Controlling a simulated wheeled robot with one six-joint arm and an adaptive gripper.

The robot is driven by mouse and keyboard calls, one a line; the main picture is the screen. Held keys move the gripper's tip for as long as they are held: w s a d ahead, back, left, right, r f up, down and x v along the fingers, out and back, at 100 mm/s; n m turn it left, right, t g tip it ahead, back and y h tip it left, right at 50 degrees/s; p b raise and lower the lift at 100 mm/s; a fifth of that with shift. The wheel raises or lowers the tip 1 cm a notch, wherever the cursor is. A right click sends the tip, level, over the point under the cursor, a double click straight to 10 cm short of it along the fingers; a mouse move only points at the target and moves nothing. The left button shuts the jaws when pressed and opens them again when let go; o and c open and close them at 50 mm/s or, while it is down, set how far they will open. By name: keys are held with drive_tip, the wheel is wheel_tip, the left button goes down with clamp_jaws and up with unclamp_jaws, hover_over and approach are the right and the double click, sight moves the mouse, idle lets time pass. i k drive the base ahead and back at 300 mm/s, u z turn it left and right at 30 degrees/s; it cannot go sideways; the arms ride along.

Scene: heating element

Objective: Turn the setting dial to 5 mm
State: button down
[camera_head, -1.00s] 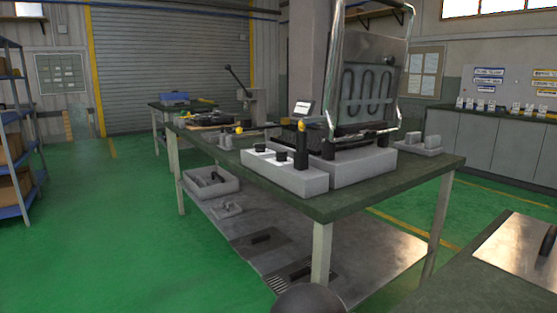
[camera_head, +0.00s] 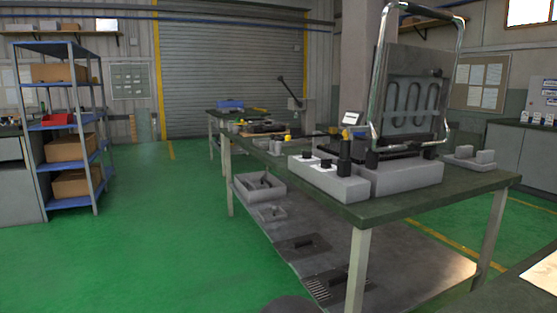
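A grey control box (camera_head: 335,187) stands on the front left part of the green-topped workbench (camera_head: 400,206). Two small black dials sit on white plates on its top, a left dial (camera_head: 308,154) and a right dial (camera_head: 326,163). I cannot tell which is the setting dial, and their markings are too small to read. A black post (camera_head: 345,155) with a yellow top stands at the box's right end. Right of it is a heating machine with a raised plate (camera_head: 408,95) bearing a looped element and a chrome frame. My gripper is not in view.
Green floor (camera_head: 150,240) is open left of the bench. A blue shelf rack (camera_head: 75,125) with boxes stands at the left. Grey bins (camera_head: 258,187) sit on the bench's lower shelf. Another table (camera_head: 535,280) is at the lower right corner. A grey pillar rises behind the machine.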

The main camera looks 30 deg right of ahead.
sight(326, 164)
drive_tip(key=z, duration=0.15)
drive_tip(key=i, duration=0.9)
drive_tip(key=z, duration=0.7)
